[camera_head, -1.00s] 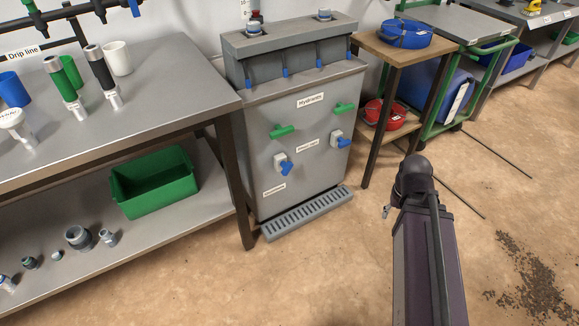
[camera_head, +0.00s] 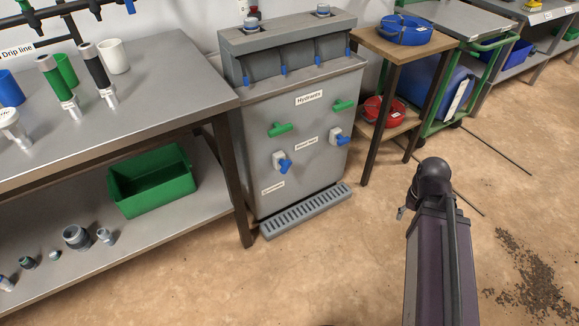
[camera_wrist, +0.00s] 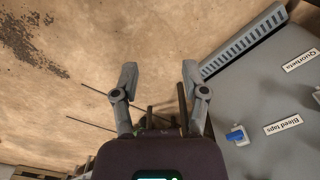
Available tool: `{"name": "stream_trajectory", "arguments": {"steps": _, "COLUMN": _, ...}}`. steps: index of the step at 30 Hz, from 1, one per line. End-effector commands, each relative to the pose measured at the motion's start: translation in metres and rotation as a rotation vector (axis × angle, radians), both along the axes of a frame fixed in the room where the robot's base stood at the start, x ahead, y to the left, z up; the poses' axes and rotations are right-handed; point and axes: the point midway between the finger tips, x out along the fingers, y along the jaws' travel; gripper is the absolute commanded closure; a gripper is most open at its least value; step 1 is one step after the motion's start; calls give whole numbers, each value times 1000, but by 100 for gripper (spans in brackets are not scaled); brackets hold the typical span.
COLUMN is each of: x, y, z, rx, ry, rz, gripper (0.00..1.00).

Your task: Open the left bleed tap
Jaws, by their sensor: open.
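The grey hydrant cabinet (camera_head: 310,115) stands against the wall in the head view, with two blue-handled taps beside its "Bleed taps" label. The left bleed tap (camera_head: 284,163) is on its lower left front, below a green handle (camera_head: 280,129). The right bleed tap (camera_head: 337,137) is higher in the picture. In the wrist view one blue tap (camera_wrist: 238,136) shows beside the label, apparently the right one. My gripper (camera_wrist: 160,73) is open and empty over the floor, clear of the cabinet. In the head view my arm hides most of it.
A grated drain tray (camera_head: 305,211) lies at the cabinet's foot. A steel bench (camera_head: 160,75) with a green bin (camera_head: 152,183) on its lower shelf stands at left. A wooden stand (camera_head: 398,48) stands at right. Thin rods lie on the floor at right. The floor in front is clear.

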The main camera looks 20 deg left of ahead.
Motion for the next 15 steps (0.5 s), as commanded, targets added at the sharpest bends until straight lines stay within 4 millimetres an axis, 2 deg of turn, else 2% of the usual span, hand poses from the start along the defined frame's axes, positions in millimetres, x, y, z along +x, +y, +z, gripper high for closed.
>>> {"name": "stream_trajectory", "arguments": {"steps": 8, "x": 0, "y": 0, "z": 0, "rx": 0, "ry": 0, "rz": 0, "gripper": 43}}
{"name": "stream_trajectory", "arguments": {"steps": 10, "x": 0, "y": 0, "z": 0, "rx": 0, "ry": 0, "rz": 0, "gripper": 27}}
{"name": "stream_trajectory", "arguments": {"steps": 15, "x": 8, "y": 8, "z": 0, "rx": 10, "ry": -5, "rz": 2, "gripper": 27}}
